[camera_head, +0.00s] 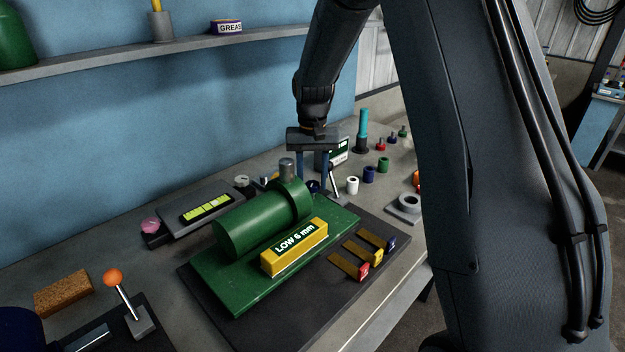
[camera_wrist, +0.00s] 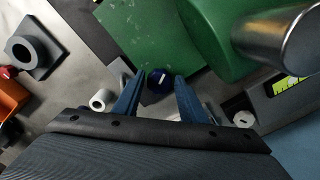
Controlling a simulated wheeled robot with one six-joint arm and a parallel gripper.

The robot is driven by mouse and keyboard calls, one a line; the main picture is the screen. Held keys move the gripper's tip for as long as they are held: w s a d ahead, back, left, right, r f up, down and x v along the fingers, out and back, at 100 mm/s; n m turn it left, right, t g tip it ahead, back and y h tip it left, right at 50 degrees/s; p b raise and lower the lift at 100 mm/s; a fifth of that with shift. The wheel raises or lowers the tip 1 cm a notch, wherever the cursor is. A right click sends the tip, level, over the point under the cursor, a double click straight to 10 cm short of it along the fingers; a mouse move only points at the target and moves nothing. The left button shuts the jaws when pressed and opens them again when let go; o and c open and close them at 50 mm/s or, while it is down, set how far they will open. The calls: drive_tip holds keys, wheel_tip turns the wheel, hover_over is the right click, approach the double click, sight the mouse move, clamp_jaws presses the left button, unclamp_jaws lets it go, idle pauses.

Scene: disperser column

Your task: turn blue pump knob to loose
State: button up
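The blue pump knob (camera_wrist: 158,84) is small, dark and round, with a short white mark on its face. In the wrist view it shows between my gripper's two blue fingers, beside the green pump (camera_wrist: 222,30). In the head view the knob (camera_head: 313,186) sits at the far end of the green pump (camera_head: 255,222), partly hidden by the fingers. My gripper (camera_head: 313,184) is open and points down at the knob. The fingertips (camera_wrist: 160,76) stand either side of it. I cannot tell whether they touch it.
A yellow block reading "LOW 6 mm" (camera_head: 294,249) lies on the pump's green base. A metal cylinder (camera_head: 287,168) rises from the pump beside my gripper. A white ring (camera_head: 352,185) and a grey holed block (camera_head: 404,207) stand to the right.

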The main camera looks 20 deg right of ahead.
sight(312, 184)
wheel_tip(312, 184, up, 8)
drive_tip(key=shift+f+b, duration=0.1)
drive_tip(key=shift+b, duration=1.15)
